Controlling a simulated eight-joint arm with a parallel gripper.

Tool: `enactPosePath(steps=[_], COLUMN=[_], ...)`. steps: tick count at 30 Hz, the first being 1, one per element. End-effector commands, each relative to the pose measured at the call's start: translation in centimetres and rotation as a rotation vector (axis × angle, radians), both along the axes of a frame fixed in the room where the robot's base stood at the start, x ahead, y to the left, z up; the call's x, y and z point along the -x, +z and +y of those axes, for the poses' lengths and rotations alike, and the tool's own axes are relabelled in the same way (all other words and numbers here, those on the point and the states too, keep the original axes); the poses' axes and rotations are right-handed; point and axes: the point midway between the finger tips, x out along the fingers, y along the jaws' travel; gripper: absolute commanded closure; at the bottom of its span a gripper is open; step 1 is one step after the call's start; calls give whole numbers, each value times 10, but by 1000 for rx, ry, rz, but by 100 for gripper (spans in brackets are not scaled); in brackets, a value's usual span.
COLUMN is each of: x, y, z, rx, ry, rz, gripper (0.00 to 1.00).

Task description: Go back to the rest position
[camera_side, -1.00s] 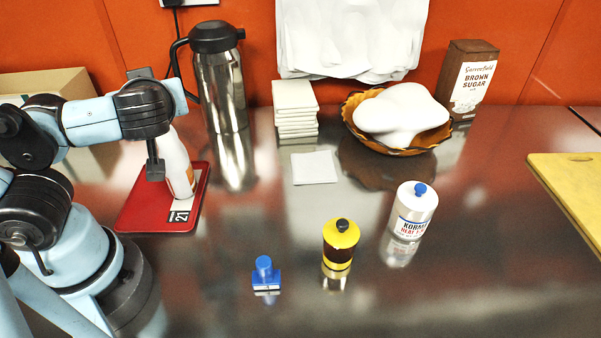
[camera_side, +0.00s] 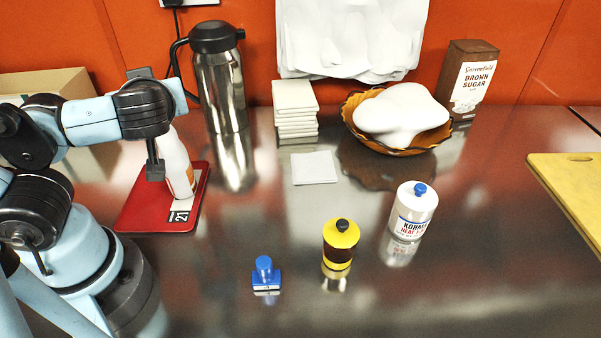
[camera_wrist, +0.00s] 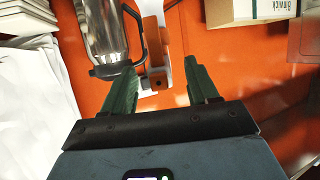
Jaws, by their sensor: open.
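My gripper (camera_side: 155,168) shows in the side view at the left, held above the red tray (camera_side: 148,218), in front of a white bottle (camera_side: 178,165) with an orange band. In the wrist view my gripper (camera_wrist: 162,90) has its two green fingers spread apart with nothing between them. The bottle stands on the red tray, which also bears a label reading 21. Whether the gripper touches the bottle cannot be told from the side view.
A steel flask (camera_side: 222,90) stands behind. White tiles (camera_side: 296,108), a bowl (camera_side: 398,150), a brown sugar box (camera_side: 468,80), a white can (camera_side: 412,212), a yellow-brown jar (camera_side: 340,245), a blue stamp (camera_side: 265,275) and a yellow board (camera_side: 570,190) are spread rightward.

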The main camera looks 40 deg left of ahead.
Motion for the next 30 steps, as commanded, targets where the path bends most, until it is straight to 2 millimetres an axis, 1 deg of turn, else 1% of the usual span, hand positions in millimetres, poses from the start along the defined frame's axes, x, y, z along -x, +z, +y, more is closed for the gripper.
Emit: enactPosePath(steps=[3, 10, 23, 30], x=[-4, -11, -11, -11], y=[-5, -12, 34, 65], z=[12, 30, 28, 28], rx=[-1, -2, -1, -1], ry=[5, 4, 0, 0], rz=[0, 0, 0, 0], gripper=[41, 41, 41, 41])
